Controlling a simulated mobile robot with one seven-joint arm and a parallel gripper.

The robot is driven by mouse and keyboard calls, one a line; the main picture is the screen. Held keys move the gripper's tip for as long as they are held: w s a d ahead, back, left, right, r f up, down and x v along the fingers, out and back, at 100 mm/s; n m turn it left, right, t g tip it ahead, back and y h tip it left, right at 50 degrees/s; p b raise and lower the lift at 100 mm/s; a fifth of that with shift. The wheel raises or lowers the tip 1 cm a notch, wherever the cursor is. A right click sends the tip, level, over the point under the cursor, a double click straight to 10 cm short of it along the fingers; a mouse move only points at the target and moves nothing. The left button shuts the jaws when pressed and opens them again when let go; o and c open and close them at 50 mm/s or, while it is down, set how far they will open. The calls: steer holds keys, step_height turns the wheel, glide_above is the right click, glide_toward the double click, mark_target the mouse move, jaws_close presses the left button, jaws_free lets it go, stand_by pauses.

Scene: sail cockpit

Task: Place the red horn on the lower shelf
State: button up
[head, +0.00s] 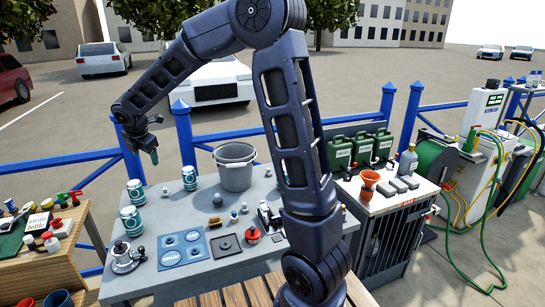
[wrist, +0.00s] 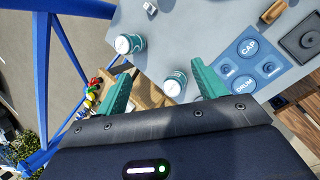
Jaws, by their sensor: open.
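My gripper (head: 154,154) is open and empty, held high above the left back of the grey table. In the wrist view its green fingers (wrist: 161,68) are spread apart. Small red-and-white items (head: 58,228) stand on the wooden stand at the left edge of the head view; one may be the red horn, but they are too small to tell. Red and coloured items also show left of the fingers in the wrist view (wrist: 93,86). A lower level of the wooden stand (head: 38,262) shows only in part, so I cannot tell whether it is the lower shelf.
The grey table (head: 210,262) holds teal cans (head: 131,220), a grey bucket (head: 234,166), a blue cap-and-drum mat (head: 183,250) and a red-topped item (head: 252,235). A blue railing (head: 70,165) runs behind. A white-topped cabinet (head: 395,210) with an orange funnel (head: 370,178) stands right.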

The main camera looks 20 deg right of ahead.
steer(key=s+d+r+m, duration=0.3)
steer(key=d+m, duration=0.1)
steer(key=d, duration=0.4)
steer(key=s+d+r+m+h, duration=0.1)
steer(key=s+d+r+m, duration=0.1)
steer(key=s+d+m, duration=0.45)
steer(key=s+d+r+m, duration=0.1)
steer(key=d+r+m, duration=0.15)
steer(key=d, duration=0.65)
steer(key=s+d+f+m, duration=0.1)
steer(key=s+d+m, duration=1.3)
steer(key=s, duration=0.5)
steer(key=shift+d+f+y, duration=0.25)
steer(key=shift+d+y, duration=0.15)
